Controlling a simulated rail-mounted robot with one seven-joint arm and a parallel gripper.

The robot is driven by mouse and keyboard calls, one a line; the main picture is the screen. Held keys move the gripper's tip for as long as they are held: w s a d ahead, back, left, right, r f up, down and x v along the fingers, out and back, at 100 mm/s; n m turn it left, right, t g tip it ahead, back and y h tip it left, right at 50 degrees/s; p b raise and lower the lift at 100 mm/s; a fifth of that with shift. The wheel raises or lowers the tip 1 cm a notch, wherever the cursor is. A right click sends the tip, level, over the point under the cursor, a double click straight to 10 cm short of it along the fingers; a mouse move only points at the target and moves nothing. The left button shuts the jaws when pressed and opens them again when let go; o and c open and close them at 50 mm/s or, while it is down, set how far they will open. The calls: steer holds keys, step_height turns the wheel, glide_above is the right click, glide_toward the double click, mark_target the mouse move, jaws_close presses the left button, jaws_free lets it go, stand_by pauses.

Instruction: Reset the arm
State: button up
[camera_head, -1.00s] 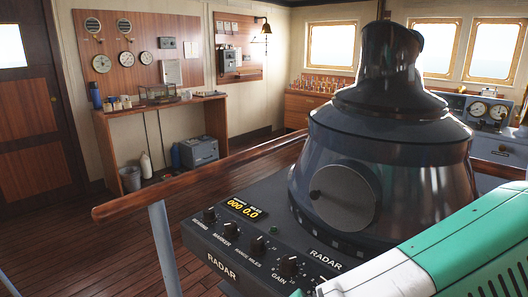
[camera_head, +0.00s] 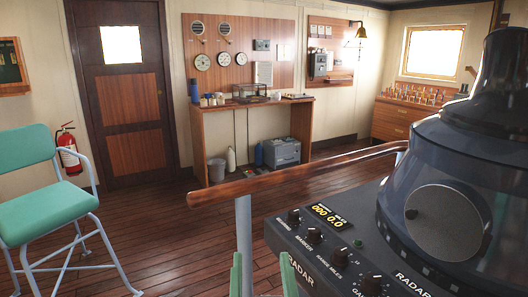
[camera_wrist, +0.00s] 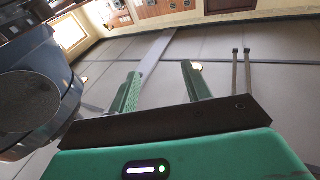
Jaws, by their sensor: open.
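My gripper (camera_wrist: 160,82) shows in the wrist view as two green fingers standing well apart, with nothing between them. In the head view the tips of my gripper (camera_head: 262,274) rise from the bottom edge, just left of the radar console (camera_head: 345,250). The rest of my arm is out of the head view. The radar's dark hood (camera_head: 445,190) stands close on the right, and it also fills the left side of the wrist view (camera_wrist: 35,95).
A wooden handrail (camera_head: 290,175) on a grey post crosses in front of the console. A green chair (camera_head: 50,215) stands at left near a fire extinguisher (camera_head: 68,152) and a door (camera_head: 125,100). A desk (camera_head: 255,106) stands against the back wall. Open plank floor lies between.

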step_height(320, 180, down, 6)
steer(key=a+g, duration=0.2)
steer(key=s+r+n+t+p, duration=0.15)
steer(key=s+r+t, duration=0.35)
steer(key=r, duration=0.7)
steer(key=s+r+t+p, duration=0.25)
steer(key=s+r, duration=0.45)
steer(key=r, duration=0.5)
step_height(320, 180, up, 16)
steer(key=p, duration=1.7)
steer(key=shift+w+a+r+y, duration=0.2)
steer(key=shift+w+a+y, duration=0.2)
